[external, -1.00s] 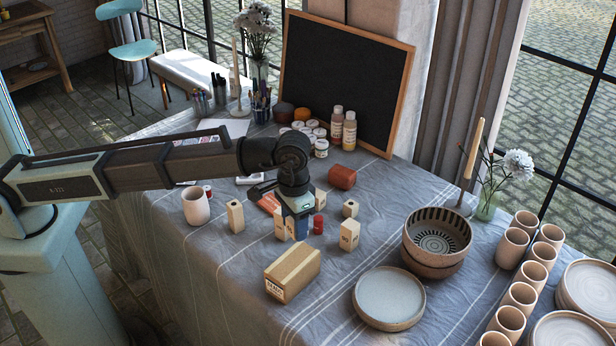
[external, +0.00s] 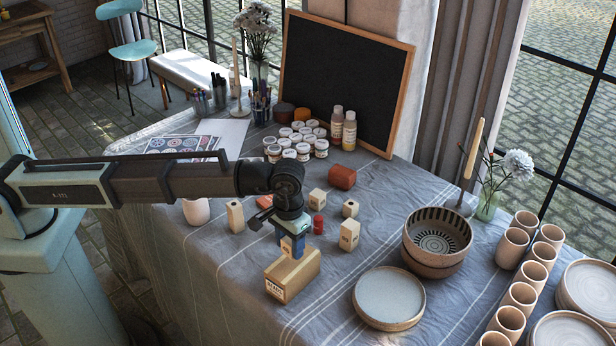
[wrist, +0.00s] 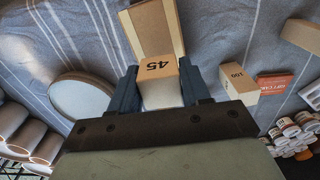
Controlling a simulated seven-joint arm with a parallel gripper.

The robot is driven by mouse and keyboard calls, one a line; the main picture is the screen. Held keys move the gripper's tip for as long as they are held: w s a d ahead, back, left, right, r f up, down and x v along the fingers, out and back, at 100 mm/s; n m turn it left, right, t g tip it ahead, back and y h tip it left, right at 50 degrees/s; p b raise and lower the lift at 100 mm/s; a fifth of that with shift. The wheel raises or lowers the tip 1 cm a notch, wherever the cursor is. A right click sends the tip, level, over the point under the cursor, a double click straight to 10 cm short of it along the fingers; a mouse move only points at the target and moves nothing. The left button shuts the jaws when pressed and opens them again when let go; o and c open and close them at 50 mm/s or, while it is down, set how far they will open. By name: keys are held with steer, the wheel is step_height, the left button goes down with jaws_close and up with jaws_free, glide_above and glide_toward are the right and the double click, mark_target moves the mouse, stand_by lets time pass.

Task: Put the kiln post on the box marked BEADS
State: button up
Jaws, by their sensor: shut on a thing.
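A tan kiln post (wrist: 160,68) with 45 printed on its end is between my gripper's fingers. My gripper (external: 291,246) is shut on this post, whose pale side (external: 286,247) shows at the fingertips in the external view. The box marked BEADS (external: 286,283) is a long brown carton on the cloth directly below. In the wrist view the box (wrist: 155,17) extends behind the post. I cannot tell whether the post's underside touches the box top, because the fingers and post hide it.
Several other tan posts stand near, including one (external: 349,235) right of the box and one (external: 235,216) to its left. A red spool (external: 318,224) stands behind the box. A pale plate (external: 389,298) and stacked bowls (external: 436,240) are to the right.

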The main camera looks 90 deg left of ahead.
mark_target(290, 253)
steer(key=shift+f, duration=1.7)
steer(key=shift+f, duration=0.1)
steer(key=o, duration=1.1)
step_height(290, 253, up, 12)
steer(key=shift+r, duration=0.15)
